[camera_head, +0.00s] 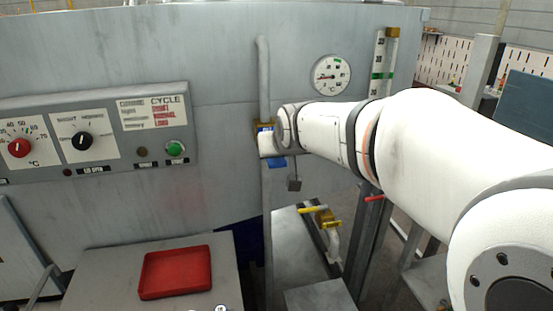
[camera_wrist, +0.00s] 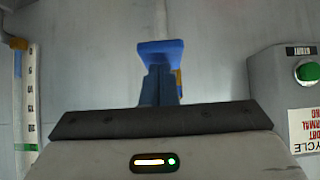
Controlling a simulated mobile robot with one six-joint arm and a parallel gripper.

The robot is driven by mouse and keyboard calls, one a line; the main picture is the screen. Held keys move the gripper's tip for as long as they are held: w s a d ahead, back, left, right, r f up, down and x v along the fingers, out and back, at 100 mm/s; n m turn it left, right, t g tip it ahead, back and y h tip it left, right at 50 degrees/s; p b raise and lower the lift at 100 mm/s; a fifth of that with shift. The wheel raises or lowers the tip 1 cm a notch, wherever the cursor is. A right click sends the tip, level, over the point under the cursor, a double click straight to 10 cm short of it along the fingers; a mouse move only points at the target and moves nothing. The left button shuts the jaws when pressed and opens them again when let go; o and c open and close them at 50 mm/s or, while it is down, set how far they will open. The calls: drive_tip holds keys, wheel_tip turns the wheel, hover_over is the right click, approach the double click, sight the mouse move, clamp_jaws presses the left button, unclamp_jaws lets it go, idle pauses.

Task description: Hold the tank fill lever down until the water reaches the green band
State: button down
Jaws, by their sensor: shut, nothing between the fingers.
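The blue lever (camera_head: 278,163) is on the grey tank wall by a vertical pipe, partly hidden by my gripper (camera_head: 270,146). The level gauge (camera_head: 380,60) on the right has a green band (camera_head: 382,76); in the wrist view the band (camera_wrist: 26,147) is low on the left.
A control panel (camera_head: 100,130) with knobs and a green button (camera_head: 175,148) is left of the lever. A round dial (camera_head: 331,76) is above my arm. A red tray (camera_head: 176,272) is below left, and a yellow-handled valve (camera_head: 325,217) is below my arm.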

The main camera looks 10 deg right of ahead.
sight(279, 165)
drive_tip(key=shift+s+a+f+t+b, duration=0.15)
drive_tip(key=shift+f+t+b, duration=0.95)
drive_tip(key=shift+b, duration=1.75)
drive_tip(key=shift+f+b, duration=0.3)
drive_tip(key=shift+b, duration=0.55)
drive_tip(key=shift+t+b, duration=0.3)
drive_tip(key=shift+b, duration=0.3)
drive_tip(key=shift+f, duration=0.25)
idle(3.5)
